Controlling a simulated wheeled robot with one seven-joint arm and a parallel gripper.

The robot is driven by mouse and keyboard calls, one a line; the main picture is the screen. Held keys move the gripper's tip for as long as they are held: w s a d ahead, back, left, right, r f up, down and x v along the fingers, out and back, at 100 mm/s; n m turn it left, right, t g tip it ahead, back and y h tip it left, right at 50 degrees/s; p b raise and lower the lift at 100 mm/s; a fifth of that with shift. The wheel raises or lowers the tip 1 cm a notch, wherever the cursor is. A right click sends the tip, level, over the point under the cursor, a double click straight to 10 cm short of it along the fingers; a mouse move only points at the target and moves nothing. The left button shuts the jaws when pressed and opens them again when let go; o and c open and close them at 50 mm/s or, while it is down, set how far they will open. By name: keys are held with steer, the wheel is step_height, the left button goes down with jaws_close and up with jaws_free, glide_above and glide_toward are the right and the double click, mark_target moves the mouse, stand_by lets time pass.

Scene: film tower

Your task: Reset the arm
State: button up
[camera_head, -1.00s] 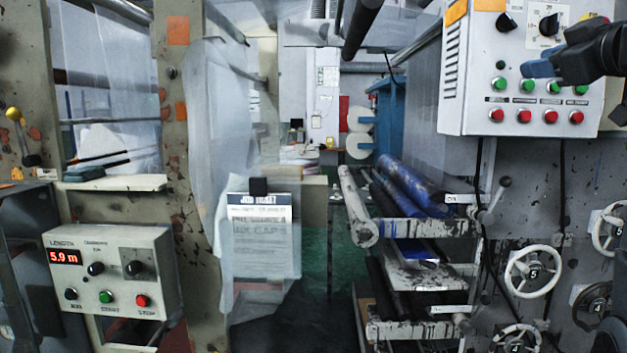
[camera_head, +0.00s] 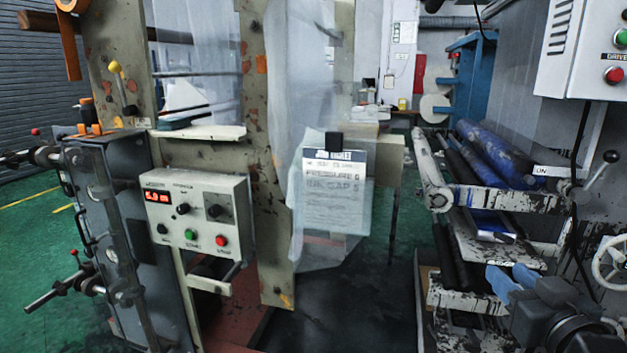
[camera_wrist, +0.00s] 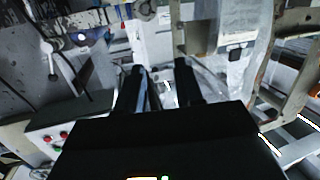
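My gripper (camera_head: 511,278) is low at the right in the head view, in front of the roller rack, with its blue fingers pointing up and to the left. In the wrist view my gripper (camera_wrist: 160,82) shows two dark fingers set apart, with nothing held between them. It is open and empty.
A grey panel (camera_head: 199,213) with a red length display and buttons stands left of centre. A job ticket (camera_head: 331,190) hangs in a clear sleeve. Blue and dark rollers (camera_head: 490,160) lie on a stained rack behind my gripper. A white control box (camera_head: 585,50) is upper right. Green floor (camera_head: 40,260) is open at left.

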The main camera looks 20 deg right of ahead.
steer(key=s+a+f+y, duration=0.2)
steer(key=s+a+f, duration=0.95)
steer(key=s, duration=0.25)
steer(key=s+a+n+y, duration=0.1)
steer(key=s+a, duration=0.2)
steer(key=s, duration=0.6)
steer(key=s+a+r+n+g+y, duration=0.1)
steer(key=s+a, duration=0.3)
steer(key=s, duration=0.5)
steer(key=shift+a+r+n+y, duration=0.15)
steer(key=shift+a+n+y, duration=0.05)
steer(key=shift+n+y, duration=0.35)
steer(key=shift+s, duration=0.1)
